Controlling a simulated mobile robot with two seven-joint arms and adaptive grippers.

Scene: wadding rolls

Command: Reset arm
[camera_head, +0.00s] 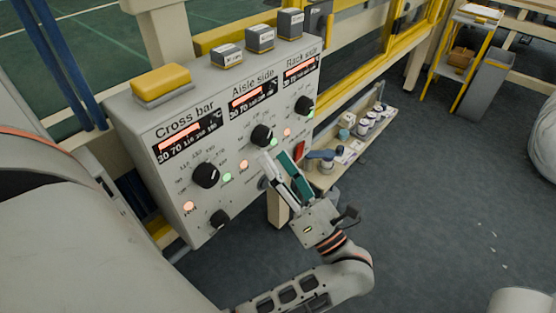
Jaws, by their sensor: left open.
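My left gripper (276,160) is in front of the grey control panel (140,120), at its lower right part. Its two fingers are apart and nothing shows between them. The fingertips are just below the Aisle side knob (262,135); I cannot tell whether they touch the panel. The panel also has a Cross bar knob (206,175), a Rack side knob (304,106) and a smaller knob (220,218) at the lower left. A red switch (299,150) shows right of my gripper. My right gripper is not in view.
A yellow-topped block (161,82) and several small grey boxes (227,56) stand on the panel's top. A low shelf (345,152) with jars is to the right. A yellow-framed cart (460,60) stands farther back. The dark floor (440,200) at right is mostly clear.

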